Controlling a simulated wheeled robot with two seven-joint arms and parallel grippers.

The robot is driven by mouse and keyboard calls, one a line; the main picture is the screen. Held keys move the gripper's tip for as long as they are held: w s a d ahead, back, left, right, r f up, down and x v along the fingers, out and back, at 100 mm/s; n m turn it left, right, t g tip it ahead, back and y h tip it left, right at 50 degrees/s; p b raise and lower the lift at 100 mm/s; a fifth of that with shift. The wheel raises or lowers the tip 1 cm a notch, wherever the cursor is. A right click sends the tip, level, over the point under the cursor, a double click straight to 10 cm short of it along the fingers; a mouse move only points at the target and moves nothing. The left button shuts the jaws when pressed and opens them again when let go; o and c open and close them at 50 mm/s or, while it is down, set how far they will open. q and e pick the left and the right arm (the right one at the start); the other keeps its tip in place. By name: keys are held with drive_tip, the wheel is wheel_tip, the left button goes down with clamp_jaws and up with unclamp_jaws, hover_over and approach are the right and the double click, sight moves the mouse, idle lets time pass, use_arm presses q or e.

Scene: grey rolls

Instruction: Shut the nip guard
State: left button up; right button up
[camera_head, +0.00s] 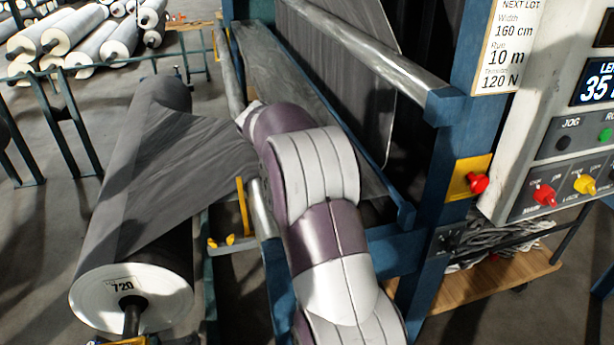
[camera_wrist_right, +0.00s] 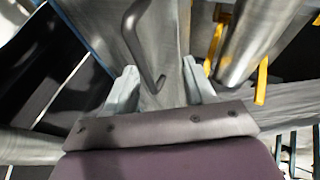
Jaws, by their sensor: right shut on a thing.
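My right arm reaches up the middle of the head view and hides its own gripper there. In the right wrist view, the fingers of my right gripper (camera_wrist_right: 163,88) are on either side of the lower end of a dark bent handle (camera_wrist_right: 133,42) and are shut on it. The handle lies in front of a grey surface; I cannot tell how it joins the guard. A dark grey panel with rounded corners (camera_head: 350,50) stands steeply inside the blue frame; it may be the nip guard. My left gripper is not in view.
A large grey roll (camera_head: 150,215) with a white end marked 720 lies at the left. A blue post (camera_head: 450,170) carries a red button (camera_head: 478,183). A control panel (camera_head: 565,130) is at the right. More rolls (camera_head: 75,30) lie at the back left.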

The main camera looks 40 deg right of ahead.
drive_tip(key=p+v, duration=0.4)
drive_tip(key=v, duration=0.6)
drive_tip(key=shift+s+a, duration=0.15)
drive_tip(key=shift+s, duration=0.2)
